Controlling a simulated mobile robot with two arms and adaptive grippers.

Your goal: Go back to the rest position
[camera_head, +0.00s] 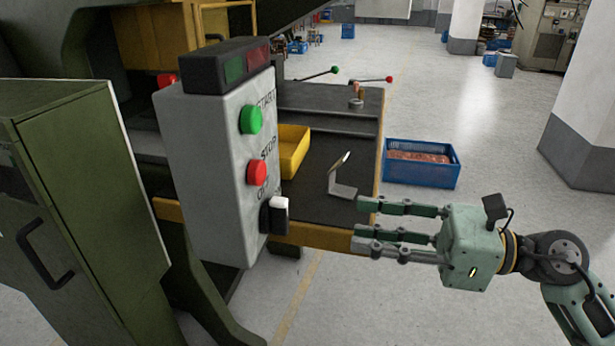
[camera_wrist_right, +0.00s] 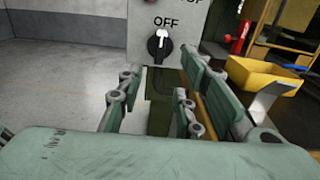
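My right gripper (camera_head: 362,222) is at the right of the head view, its fingers pointing left toward the control box (camera_head: 215,180). The fingers are apart with nothing between them. A gap of floor and table edge lies between the fingertips and the black and white rotary switch (camera_head: 272,215). In the right wrist view the switch (camera_wrist_right: 158,44) is ahead, below the word OFF, between the open fingers (camera_wrist_right: 150,95). Above it on the box are a red button (camera_head: 257,172) and a green button (camera_head: 251,120). My left gripper is not in view.
A dark machine table (camera_head: 320,205) with a yellow bin (camera_head: 293,150) and a small metal bracket (camera_head: 342,188) is beyond the gripper. A blue crate (camera_head: 421,175) of copper-coloured pieces stands on the floor behind. A green cabinet (camera_head: 90,200) is at left.

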